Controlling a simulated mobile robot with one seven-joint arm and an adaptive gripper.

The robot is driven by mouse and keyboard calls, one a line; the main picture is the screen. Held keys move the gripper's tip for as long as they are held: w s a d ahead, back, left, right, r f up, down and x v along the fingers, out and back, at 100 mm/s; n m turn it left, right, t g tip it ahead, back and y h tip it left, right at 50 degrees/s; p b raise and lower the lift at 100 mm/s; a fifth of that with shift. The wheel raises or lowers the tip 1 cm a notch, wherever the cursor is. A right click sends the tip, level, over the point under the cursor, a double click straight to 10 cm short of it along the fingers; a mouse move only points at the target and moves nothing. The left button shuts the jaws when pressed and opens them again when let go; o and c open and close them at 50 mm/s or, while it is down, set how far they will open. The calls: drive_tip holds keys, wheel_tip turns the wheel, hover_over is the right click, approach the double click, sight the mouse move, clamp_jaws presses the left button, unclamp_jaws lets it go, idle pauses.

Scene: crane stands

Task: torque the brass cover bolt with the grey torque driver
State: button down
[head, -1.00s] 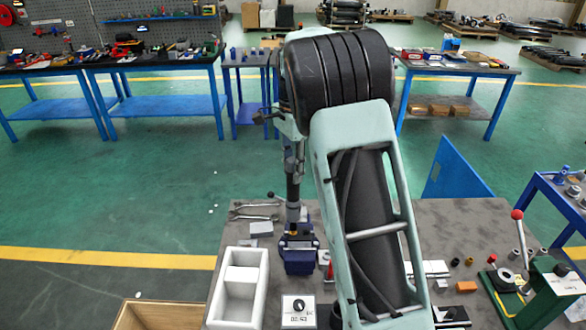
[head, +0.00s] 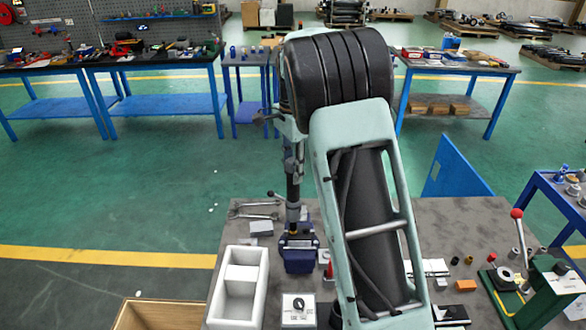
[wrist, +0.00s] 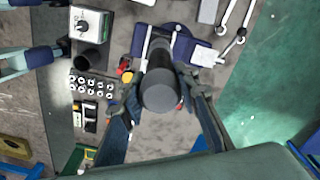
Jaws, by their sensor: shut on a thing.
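My gripper (head: 293,152) is shut on the grey torque driver (head: 293,188), which hangs upright below it as a dark shaft with a grey collar. In the wrist view the driver's round grey end (wrist: 160,95) sits between the two fingers. The driver's lower end stands over the blue vise (head: 299,260), which also shows in the wrist view (wrist: 187,50). A small brass-coloured spot, likely the brass cover bolt (head: 293,233), shows at the driver's foot. I cannot tell whether the driver is seated on it.
A white two-part tray (head: 264,285) and a box with a dial (head: 298,308) stand near the vise. Wrenches (head: 254,209) lie behind to the left. A green press with a red-knobbed lever (head: 518,240) stands at the right. My arm hides the table's middle.

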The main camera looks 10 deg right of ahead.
sight(293, 160)
drive_tip(key=shift+f+b, duration=0.3)
drive_tip(key=shift+f, duration=0.2)
drive_tip(key=shift+f+p, duration=0.2)
drive_tip(key=shift+p, duration=0.65)
idle(3.7)
drive_tip(key=shift+r+p, duration=1.15)
drive_tip(key=shift+r, duration=1.45)
